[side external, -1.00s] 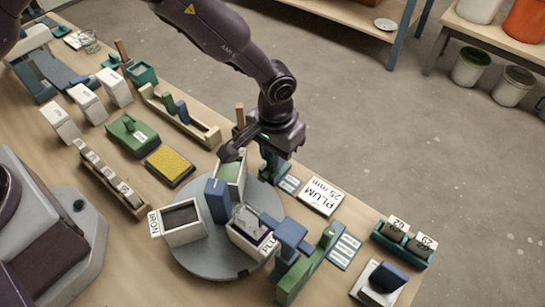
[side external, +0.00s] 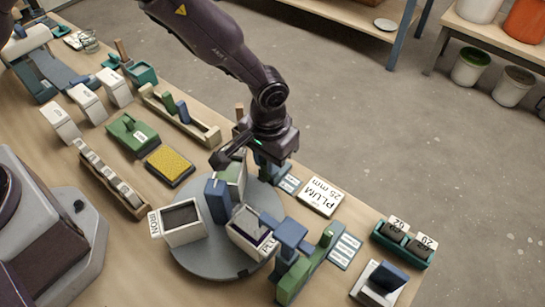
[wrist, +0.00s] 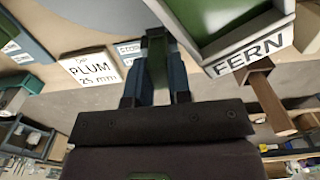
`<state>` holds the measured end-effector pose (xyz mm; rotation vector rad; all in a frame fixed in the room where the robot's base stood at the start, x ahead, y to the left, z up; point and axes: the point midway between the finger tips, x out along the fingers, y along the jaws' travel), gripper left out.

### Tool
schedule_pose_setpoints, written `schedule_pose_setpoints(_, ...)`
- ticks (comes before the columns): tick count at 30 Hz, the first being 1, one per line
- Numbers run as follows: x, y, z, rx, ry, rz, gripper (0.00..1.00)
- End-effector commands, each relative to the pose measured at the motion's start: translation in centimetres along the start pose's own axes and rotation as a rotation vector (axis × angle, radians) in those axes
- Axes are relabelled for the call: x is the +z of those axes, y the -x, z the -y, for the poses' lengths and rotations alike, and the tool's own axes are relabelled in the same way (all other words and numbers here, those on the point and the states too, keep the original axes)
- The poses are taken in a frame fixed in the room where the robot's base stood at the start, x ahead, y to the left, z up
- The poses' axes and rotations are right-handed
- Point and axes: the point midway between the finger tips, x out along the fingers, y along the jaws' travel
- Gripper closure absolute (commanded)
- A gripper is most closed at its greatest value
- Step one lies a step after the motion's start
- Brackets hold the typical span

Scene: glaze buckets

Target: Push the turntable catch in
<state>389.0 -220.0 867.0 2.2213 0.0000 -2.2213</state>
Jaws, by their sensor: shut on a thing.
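The turntable (side external: 215,262) is a round grey disc on the bench. It carries the IRON bucket (side external: 182,236), a second pale bucket (side external: 250,232) and the FERN bucket, whose green inside and label show in the wrist view (wrist: 252,52). A blue upright block (side external: 217,200) stands among them. My gripper (wrist: 157,70) is at the disc's far edge, beside the FERN bucket. It is shut on a green upright piece (wrist: 156,52) that looks like the catch. The arm hides most of this piece in the side view, and its lower end is hard to see.
A PLUM 25 mm card (side external: 320,197) lies right of my gripper. A blue-and-green fixture (side external: 300,275) stands at the disc's right edge. A yellow pad (side external: 170,166) and a wooden rack (side external: 110,178) lie to the left. A brown peg (wrist: 268,98) stands close to the gripper.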

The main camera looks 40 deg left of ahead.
Motion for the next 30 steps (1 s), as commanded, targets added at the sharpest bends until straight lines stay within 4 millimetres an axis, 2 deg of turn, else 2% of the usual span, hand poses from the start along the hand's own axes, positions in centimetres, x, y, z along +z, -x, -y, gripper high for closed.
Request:
schedule_pose_setpoints(5, 0.0, 0.1, -0.1, 0.001, 0.000, 0.000, 1.00)
schedule_pose_setpoints(6, 0.0, 0.1, -0.1, 0.001, 0.000, 0.000, 0.72)
schedule_pose_setpoints(8, 0.0, 0.1, -0.1, 0.001, 0.000, -0.001, 0.60)
schedule_pose_setpoints(17, 0.0, 0.2, 0.0, 0.001, 0.000, -0.001, 0.60)
schedule_pose_setpoints(30, -0.1, 5.3, 0.0, 0.001, 0.000, -0.002, 0.60)
